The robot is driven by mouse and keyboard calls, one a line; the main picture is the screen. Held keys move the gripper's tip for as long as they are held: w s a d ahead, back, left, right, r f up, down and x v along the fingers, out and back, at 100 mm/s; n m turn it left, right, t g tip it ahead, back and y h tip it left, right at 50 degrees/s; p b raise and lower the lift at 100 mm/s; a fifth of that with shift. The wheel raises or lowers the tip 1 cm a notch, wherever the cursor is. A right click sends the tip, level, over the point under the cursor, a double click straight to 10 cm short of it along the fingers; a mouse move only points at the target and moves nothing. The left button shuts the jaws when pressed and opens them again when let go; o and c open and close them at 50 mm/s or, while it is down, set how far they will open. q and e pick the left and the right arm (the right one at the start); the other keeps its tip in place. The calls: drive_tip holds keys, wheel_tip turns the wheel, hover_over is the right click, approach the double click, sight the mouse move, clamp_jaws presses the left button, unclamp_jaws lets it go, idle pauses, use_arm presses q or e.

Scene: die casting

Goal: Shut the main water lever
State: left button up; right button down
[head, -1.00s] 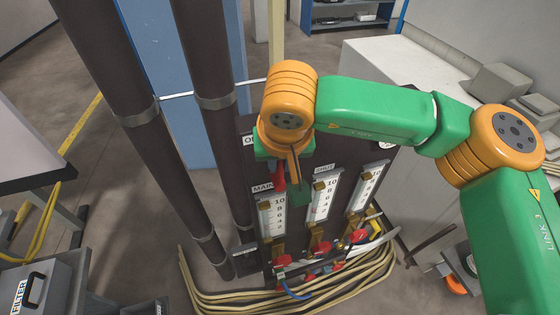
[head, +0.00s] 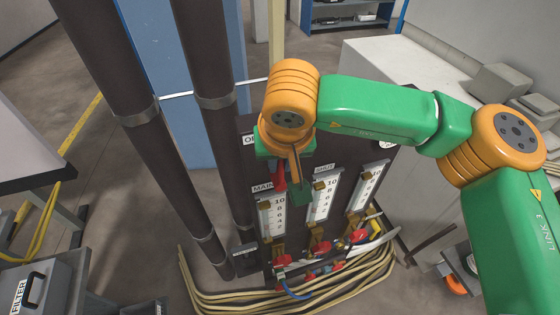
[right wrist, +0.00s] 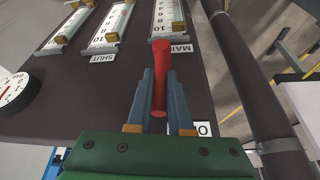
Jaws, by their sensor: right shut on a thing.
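The red main water lever (head: 279,180) is on the dark panel, just above the MAIN label (head: 263,188). My right gripper (right wrist: 161,82) is shut on the red lever (right wrist: 161,65), with one finger on each side of it. In the right wrist view the lever's far end points toward the MAIN gauge. In the head view my wrist hides the lever's upper part and most of the fingers. A SHUT label (head: 324,168) is to the right of the lever, and a partly hidden label starting with O (head: 248,141) is at upper left. My left gripper is not in view.
Several white gauges (head: 272,217) with brass parts line the panel, with red-handled valves (head: 319,248) below. Beige hoses (head: 220,302) loop around its base. Two thick dark pipes (head: 205,70) stand to the left. A round dial (right wrist: 14,92) sits at the wrist view's left.

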drive_tip(key=shift+w+d+f+m+g+y+b, duration=0.35)
drive_tip(key=shift+d+f+m+g+y+b, duration=0.55)
drive_tip(key=shift+y+b, duration=2.7)
drive_tip(key=shift+w+d+f+m+g+y+b, duration=0.3)
drive_tip(key=shift+d+f+y+b, duration=1.35)
drive_tip(key=shift+b, duration=3.7)
drive_tip(key=shift+w+d+f+m+g+y+b, duration=0.5)
drive_tip(key=shift+f+m+y+b, duration=0.4)
drive_tip(key=shift+y+b, duration=2.85)
drive_tip(key=shift+s+r+h+b, duration=0.15)
drive_tip(key=shift+h+b, duration=0.45)
drive_tip(key=shift+b, duration=0.1)
drive_tip(key=c, duration=0.8)
unclamp_jaws()
drive_tip(key=shift+c, duration=0.2)
drive_tip(key=d, duration=0.7)
drive_tip(key=shift+s+r, duration=0.2)
drive_tip(key=shift+s, duration=0.05)
drive_tip(key=shift+d, duration=0.1)
